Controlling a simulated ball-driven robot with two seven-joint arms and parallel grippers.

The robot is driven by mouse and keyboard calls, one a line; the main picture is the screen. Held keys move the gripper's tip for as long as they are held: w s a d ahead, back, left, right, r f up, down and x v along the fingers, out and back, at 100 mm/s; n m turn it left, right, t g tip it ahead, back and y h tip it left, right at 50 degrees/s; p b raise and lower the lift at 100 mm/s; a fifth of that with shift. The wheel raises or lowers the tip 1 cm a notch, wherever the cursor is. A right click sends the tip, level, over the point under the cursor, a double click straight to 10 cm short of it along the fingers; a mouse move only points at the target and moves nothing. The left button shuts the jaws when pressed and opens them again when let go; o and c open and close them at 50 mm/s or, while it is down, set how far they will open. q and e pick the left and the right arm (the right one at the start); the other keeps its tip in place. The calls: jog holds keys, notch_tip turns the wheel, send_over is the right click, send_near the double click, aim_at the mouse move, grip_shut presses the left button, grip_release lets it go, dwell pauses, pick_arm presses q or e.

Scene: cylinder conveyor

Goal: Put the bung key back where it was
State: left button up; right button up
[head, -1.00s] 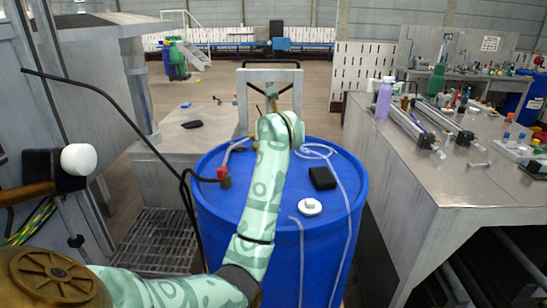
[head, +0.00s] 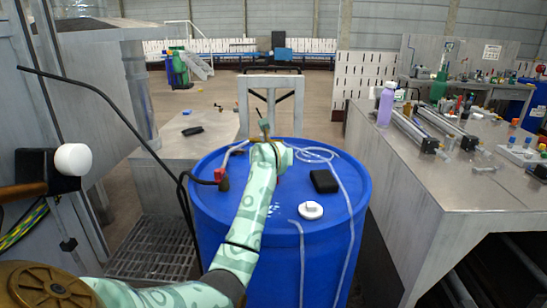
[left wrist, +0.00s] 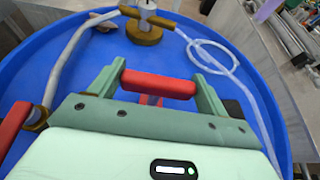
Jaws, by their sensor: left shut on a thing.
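My left gripper (head: 265,132) is over the far part of the blue drum's lid (head: 262,205), partly hidden by my wrist in the head view. In the left wrist view its green fingers (left wrist: 158,78) stand either side of a red bar (left wrist: 160,86), which I take to be the handle of the bung key. The gripper is shut on it. The key's lower end is hidden, so I cannot tell whether it touches the lid. My right gripper is not in view.
A brass fitting (left wrist: 145,34) with hoses stands on the lid. A black block (head: 324,181), a white cap (head: 311,210) and a red-handled valve (head: 220,175) are also on it. A cluttered metal bench (head: 415,175) is at right. A grey table (head: 180,155) is behind left.

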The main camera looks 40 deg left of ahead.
pick_arm(q)
jog(key=shift+f, duration=0.1)
jog(key=o, duration=1.1)
jog(key=shift+c, duration=0.2)
jog(key=shift+r, duration=0.2)
jog(key=shift+s+d+r, duration=0.15)
jog(key=shift+s+d, duration=0.05)
jog(key=shift+d, duration=0.05)
jog(key=p+v, duration=0.3)
jog(key=v, duration=0.8)
jog(key=shift+s, duration=0.2)
